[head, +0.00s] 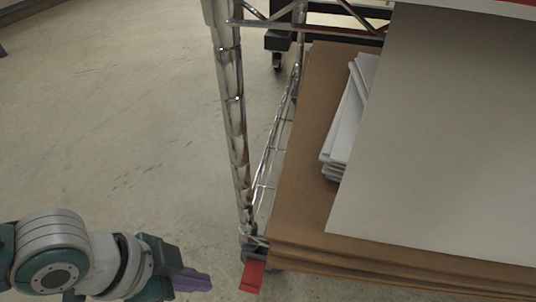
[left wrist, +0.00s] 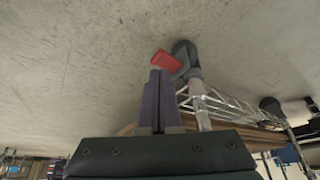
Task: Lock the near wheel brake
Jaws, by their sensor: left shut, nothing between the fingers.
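The near wheel brake is a red pedal (head: 252,276) at the foot of the cart's near left post, low in the head view. In the left wrist view the red pedal (left wrist: 166,61) sits beside a dark caster wheel (left wrist: 185,52), just beyond my fingertips. My left gripper (head: 193,281) is to the left of the pedal in the head view, with a gap between them. Its purple fingers (left wrist: 154,98) are together with nothing between them. The wheel is mostly hidden in the head view. My right gripper is not in view.
The wire cart's chrome post (head: 234,120) rises above the pedal. Its low shelf holds brown boards (head: 300,190), white sheets (head: 345,120) and a large pale panel (head: 440,130). Another caster (head: 277,60) shows at the back. Bare concrete floor (head: 110,120) lies open to the left.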

